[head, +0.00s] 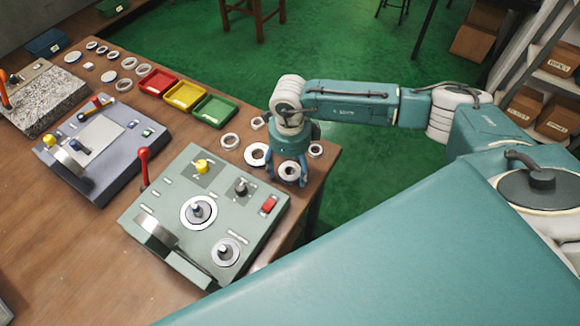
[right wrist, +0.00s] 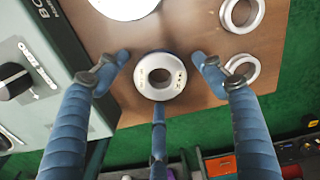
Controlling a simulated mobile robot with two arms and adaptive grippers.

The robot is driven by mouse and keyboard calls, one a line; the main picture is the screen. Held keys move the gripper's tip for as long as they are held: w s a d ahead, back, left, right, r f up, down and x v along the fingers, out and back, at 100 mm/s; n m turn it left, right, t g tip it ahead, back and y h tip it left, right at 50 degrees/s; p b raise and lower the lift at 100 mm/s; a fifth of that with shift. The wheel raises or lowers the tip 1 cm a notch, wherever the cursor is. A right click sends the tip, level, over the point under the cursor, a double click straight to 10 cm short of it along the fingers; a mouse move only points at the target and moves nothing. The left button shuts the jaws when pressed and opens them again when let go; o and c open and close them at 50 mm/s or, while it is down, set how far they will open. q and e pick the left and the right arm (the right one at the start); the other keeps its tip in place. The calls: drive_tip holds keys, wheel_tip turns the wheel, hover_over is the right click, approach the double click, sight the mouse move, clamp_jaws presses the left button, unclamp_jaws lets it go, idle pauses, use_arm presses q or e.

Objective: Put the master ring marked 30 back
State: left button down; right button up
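My right gripper (head: 288,172) is at the right end of the bench, pointing down with its fingers spread. In the right wrist view its open fingers (right wrist: 160,85) stand around a pale steel ring (right wrist: 143,77) with small dark marks that I cannot read. The same ring (head: 297,173) shows between the fingers in the head view. It lies on the wood, and no finger clearly grips it. The green-grey gauge panel (head: 165,195) is left of it, with a ring (head: 186,214) around its centre post and another (head: 219,258) around the front post. My left gripper is out of view.
More rings lie nearby, among them one (head: 248,154) left of the gripper and one (head: 315,146) right of it. Red (head: 158,92), yellow (head: 184,106) and green (head: 214,121) trays stand behind. A red-knobbed lever (head: 143,155) rises at the panel's left. The bench edge is close.

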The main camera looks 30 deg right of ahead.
drive_tip(key=shift+r, duration=0.15)
drive_tip(key=shift+r, duration=0.2)
wheel_tip(320, 180, up, 12)
drive_tip(key=b, duration=0.3)
drive_tip(key=shift+f, duration=0.15)
idle(0.3)
